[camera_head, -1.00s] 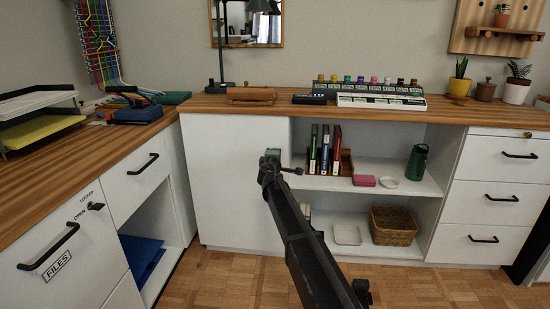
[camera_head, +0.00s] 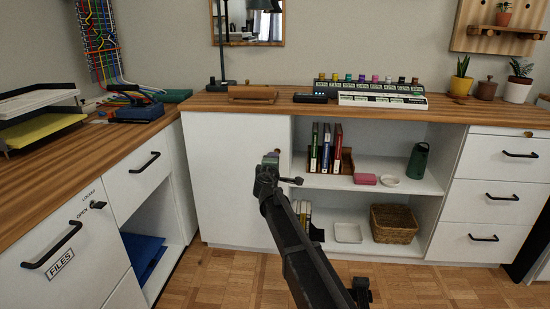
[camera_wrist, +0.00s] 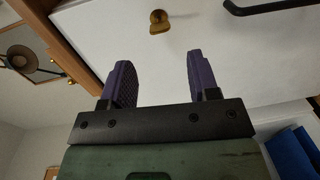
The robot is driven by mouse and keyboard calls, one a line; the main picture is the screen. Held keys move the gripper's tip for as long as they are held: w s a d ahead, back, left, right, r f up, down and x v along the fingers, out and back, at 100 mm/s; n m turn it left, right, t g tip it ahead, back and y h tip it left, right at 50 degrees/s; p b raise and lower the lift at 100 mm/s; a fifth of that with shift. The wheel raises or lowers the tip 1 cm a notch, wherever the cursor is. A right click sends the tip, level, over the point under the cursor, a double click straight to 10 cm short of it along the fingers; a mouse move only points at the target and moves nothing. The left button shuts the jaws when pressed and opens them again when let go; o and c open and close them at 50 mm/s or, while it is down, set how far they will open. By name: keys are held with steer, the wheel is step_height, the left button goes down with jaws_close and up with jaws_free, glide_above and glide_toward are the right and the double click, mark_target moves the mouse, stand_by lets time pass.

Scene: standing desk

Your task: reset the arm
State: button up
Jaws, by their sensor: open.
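My arm reaches up from the bottom of the head view, with its wrist end (camera_head: 268,172) in front of the white cabinet door (camera_head: 232,190) left of the open shelves. In the wrist view my gripper (camera_wrist: 160,70) has its two purple-grey fingers well apart, with nothing between them. A white panel lies beyond the fingers. A small brass fitting (camera_wrist: 159,21) is on it, past the fingertips and apart from them. In the head view a small brass knob (camera_head: 277,151) shows just above the arm's end. The fingers cannot be made out in the head view.
Open shelves right of the arm hold books (camera_head: 326,148), a green bottle (camera_head: 418,160) and a wicker basket (camera_head: 394,223). A drawer cabinet (camera_head: 75,240) stands at left. A black handle (camera_wrist: 265,6) and blue folders (camera_wrist: 295,153) show in the wrist view. The parquet floor (camera_head: 215,275) is clear.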

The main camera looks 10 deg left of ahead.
steer(key=shift+s, duration=0.95)
